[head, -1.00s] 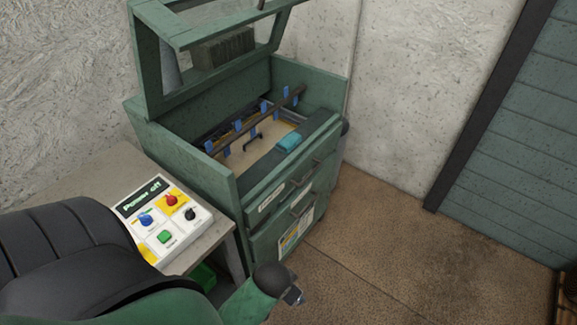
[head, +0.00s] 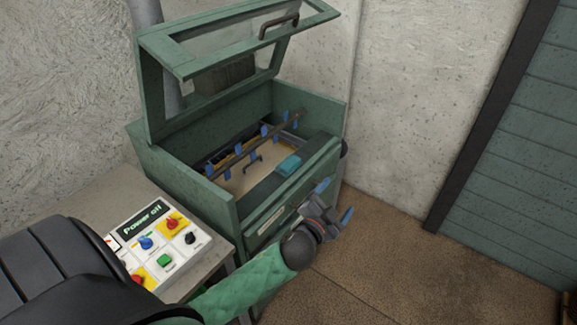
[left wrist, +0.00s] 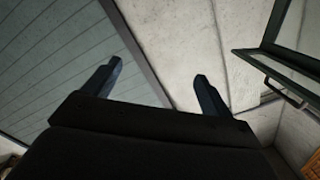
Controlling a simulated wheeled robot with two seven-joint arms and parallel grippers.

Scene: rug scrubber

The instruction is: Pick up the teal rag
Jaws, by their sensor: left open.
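The teal rag (head: 288,165) lies folded on the dark front ledge inside the green machine (head: 180,185), whose window lid stands raised. My left gripper (head: 335,200) is open and empty in front of the machine, to the right of and nearer than the rag, apart from it. In the left wrist view its two blue fingers (left wrist: 155,85) are spread with nothing between them. The rag is not in the left wrist view. My right gripper is not in view.
The raised lid (head: 235,45) with its dark handle overhangs the opening. A bar with blue clips (head: 252,148) crosses the bed behind the rag. A control panel (head: 158,235) stands on a table at left. Brown floor (head: 385,250) is open at right.

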